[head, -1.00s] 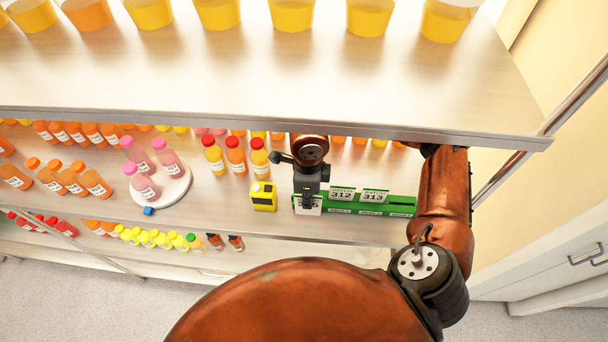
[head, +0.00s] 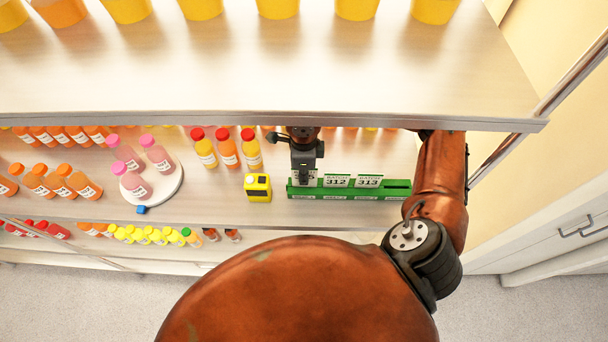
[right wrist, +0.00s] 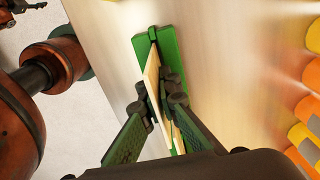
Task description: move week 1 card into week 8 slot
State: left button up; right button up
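The long green card rack (head: 398,188) stands on the middle shelf; its small slot labels are too small to read. A white card (head: 313,182), its print ending in 5, is at the rack's left end, partly hidden by my right gripper (head: 303,178). In the right wrist view the fingertips of the right gripper (right wrist: 158,100) close around a pale card (right wrist: 152,75), which is at or in the rack (right wrist: 170,55); how deep it sits I cannot tell. Cards 312 (head: 337,181) and 313 (head: 369,181) stand in the rack. My left gripper is not in view.
A yellow box-shaped device (head: 258,188) stands just left of the rack. Several bottles and a round white stand (head: 165,190) are farther left. The upper shelf (head: 270,85) overhangs the arm. The rack's right end is clear of cards.

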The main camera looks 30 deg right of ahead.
jog(key=o, duration=0.3)
jog(key=shift+w+d, duration=0.1)
jog(key=shift+w, duration=0.1)
jog(key=shift+o, duration=0.8)
jog(key=shift+s, duration=0.1)
jog(key=shift+s+r, duration=0.1)
jog(key=shift+r, duration=0.15)
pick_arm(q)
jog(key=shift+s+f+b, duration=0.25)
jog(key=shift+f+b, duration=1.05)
pick_arm(e)
jog(key=shift+r, duration=3.65)
